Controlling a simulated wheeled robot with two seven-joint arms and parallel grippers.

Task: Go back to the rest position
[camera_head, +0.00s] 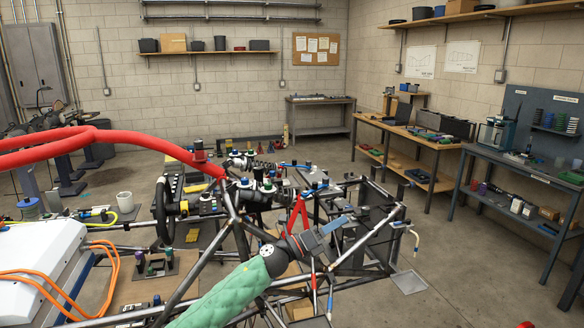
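My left arm, in a green quilted cover, reaches in from the bottom of the head view. My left gripper (328,230) is at its end, over the middle of the tube chassis (238,236). The gripper is small and dark against the cluttered frame, so I cannot tell whether its fingers are open or shut, or whether it touches a tube. I see nothing clearly held in it. My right gripper is not in view.
A white box (40,262) with orange cables is at the lower left. Workbenches (404,140) stand along the right wall. Open concrete floor (470,270) lies right of the chassis.

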